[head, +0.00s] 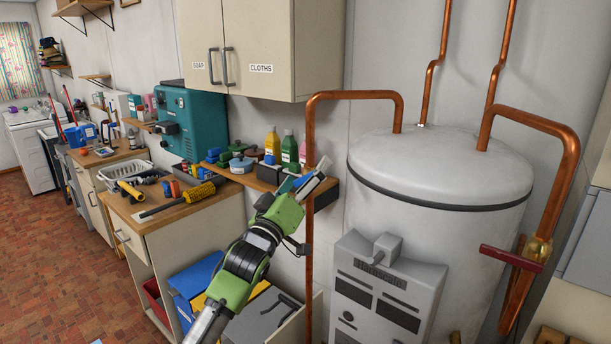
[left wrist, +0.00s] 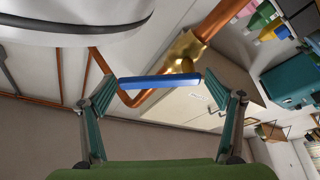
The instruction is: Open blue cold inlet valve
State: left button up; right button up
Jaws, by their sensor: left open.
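The blue valve lever (left wrist: 160,81) shows in the left wrist view as a flat bar, lying crosswise between my left gripper's fingers. Its brass valve body (left wrist: 184,52) sits on a copper pipe (left wrist: 222,17) behind it. My left gripper (left wrist: 160,88) is open, with a finger on either side of the lever and a gap visible at each end. In the head view my left gripper (head: 312,184) is beside the vertical copper pipe (head: 309,240), left of the white tank. There the gripper largely hides the valve. My right gripper is not in view.
The white tank (head: 440,170) stands to the right, with a grey control box (head: 385,290) in front. A red lever (head: 512,258) is on another pipe at far right. A small shelf with bottles (head: 272,145) is close behind the gripper, and a wall cabinet (head: 285,45) hangs above.

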pick_arm(q)
jog(key=v, duration=1.2)
jog(key=shift+a+f, duration=0.1)
